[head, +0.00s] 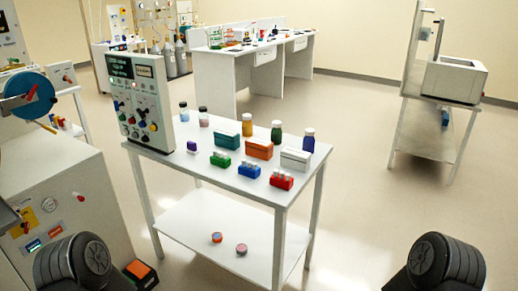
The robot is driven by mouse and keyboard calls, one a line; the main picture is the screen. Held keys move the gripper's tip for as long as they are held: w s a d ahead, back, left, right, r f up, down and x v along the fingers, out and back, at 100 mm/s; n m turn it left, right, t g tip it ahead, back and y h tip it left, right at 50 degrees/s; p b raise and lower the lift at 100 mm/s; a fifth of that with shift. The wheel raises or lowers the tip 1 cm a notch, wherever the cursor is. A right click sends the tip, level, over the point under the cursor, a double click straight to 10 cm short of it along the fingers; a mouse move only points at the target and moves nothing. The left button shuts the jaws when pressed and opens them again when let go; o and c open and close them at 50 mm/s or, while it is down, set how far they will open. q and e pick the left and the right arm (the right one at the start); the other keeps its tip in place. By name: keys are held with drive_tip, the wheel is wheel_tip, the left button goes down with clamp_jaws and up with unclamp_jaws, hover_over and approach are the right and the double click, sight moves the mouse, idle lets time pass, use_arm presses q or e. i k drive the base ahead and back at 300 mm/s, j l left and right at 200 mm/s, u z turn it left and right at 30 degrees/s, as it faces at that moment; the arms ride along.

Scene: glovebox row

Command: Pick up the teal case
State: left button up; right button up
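The teal case (227,140) is a small closed box of green-teal colour with a pale edge along its top. It stands on the white table (205,166) in the middle of the view, left of an orange case (259,149) and a white case (295,159). Nothing touches it from above. Only dark rounded parts of my arms show at the bottom left and bottom right corners. Neither of my grippers is in view.
Small blocks in green (221,159), blue (249,168) and red (281,180) stand in front of the cases. Several capped bottles (247,124) stand behind. A control panel box (141,102) takes the table's left end. Open floor (370,180) lies to the right.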

sight(223, 138)
drive_tip(key=i+j, duration=0.25)
drive_tip(key=i, duration=0.2)
drive_tip(key=i+j, duration=0.3)
drive_tip(key=i, duration=0.2)
drive_tip(key=i+j, duration=0.25)
drive_tip(key=i, duration=0.2)
drive_tip(key=z, duration=1.45)
drive_tip(key=k+j+z, duration=0.2)
drive_tip(key=k+j, duration=0.2)
drive_tip(key=j, duration=0.2)
drive_tip(key=k+j, duration=0.2)
drive_tip(key=j, duration=0.15)
